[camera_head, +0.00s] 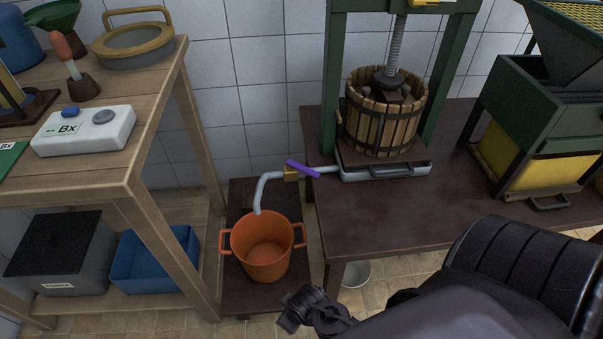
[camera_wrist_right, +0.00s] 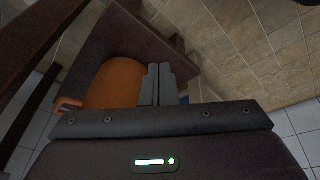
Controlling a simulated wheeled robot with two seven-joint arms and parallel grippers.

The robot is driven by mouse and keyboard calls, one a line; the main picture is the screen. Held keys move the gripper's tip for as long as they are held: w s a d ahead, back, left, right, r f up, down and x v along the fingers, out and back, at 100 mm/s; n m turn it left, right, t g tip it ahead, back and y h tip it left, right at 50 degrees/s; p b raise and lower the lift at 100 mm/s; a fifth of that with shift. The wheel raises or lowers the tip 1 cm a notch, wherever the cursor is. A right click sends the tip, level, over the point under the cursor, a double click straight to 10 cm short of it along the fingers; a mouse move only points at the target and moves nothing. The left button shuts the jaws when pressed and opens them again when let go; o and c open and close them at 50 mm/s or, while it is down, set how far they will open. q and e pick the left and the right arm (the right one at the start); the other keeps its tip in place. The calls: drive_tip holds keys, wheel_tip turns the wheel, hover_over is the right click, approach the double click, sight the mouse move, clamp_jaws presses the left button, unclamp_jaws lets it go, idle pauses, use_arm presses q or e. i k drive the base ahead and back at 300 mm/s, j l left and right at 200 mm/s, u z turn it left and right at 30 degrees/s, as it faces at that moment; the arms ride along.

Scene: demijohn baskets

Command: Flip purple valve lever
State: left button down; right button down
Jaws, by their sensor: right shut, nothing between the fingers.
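The purple valve lever (camera_head: 304,169) lies slanted across a brass valve body (camera_head: 290,174) on a grey pipe. The pipe (camera_head: 262,189) bends down over an orange bucket (camera_head: 263,262). My right gripper (camera_head: 294,312) is low in the head view, in front of the bucket and to its right, well apart from the lever. In the right wrist view its fingers (camera_wrist_right: 157,84) are together with nothing between them, and the orange bucket (camera_wrist_right: 115,84) is beyond them. The lever does not show in the wrist view. My left gripper is out of view.
The bucket stands on a low dark stand (camera_head: 240,296) between a wooden shelf table (camera_head: 160,130) and a dark bench (camera_head: 420,222). The bench bears a basket press (camera_head: 384,125) and a green crusher (camera_head: 535,120). A white pail (camera_head: 356,273) is under the bench.

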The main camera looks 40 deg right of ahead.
sight(291, 165)
drive_tip(key=i+j+z, duration=0.5)
drive_tip(key=z, duration=0.15)
drive_tip(key=i+j+z, duration=0.15)
drive_tip(key=j+z, duration=0.2)
drive_tip(key=i+j+z, duration=0.1)
drive_tip(key=j+z, duration=0.25)
drive_tip(key=j, duration=0.15)
drive_tip(key=j+z, duration=0.35)
drive_tip(key=i+j, duration=0.05)
drive_tip(key=j, duration=0.05)
